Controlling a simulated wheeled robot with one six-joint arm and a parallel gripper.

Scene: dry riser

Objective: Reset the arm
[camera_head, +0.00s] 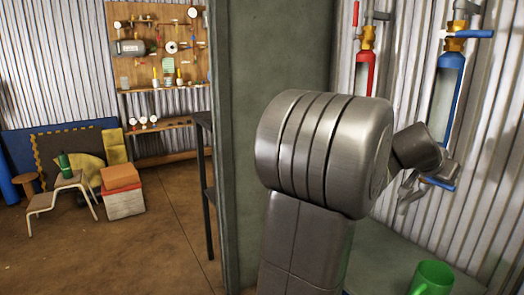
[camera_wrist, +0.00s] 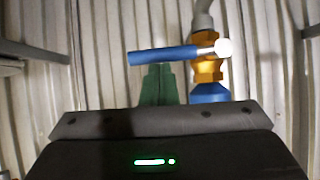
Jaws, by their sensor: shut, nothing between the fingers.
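My arm fills the middle of the head view, and its far end bends to the right. My gripper (camera_head: 408,194) is small and partly hidden behind the wrist there, near the lower end of the blue cylinder (camera_head: 448,95). In the wrist view my gripper (camera_wrist: 158,77) shows as two greenish fingers pressed together, with nothing visible between them. A blue lever (camera_wrist: 165,54) lies across the picture at their tips. The lever joins an orange valve (camera_wrist: 208,72) with a blue part below it. I cannot tell whether the fingers touch the lever.
A red cylinder (camera_head: 366,72) hangs left of the blue one on the corrugated wall. A green mug (camera_head: 432,278) stands on a surface at the lower right. A grey-green pillar (camera_head: 278,45) rises behind my arm. Open brown floor (camera_head: 150,240) lies to the left.

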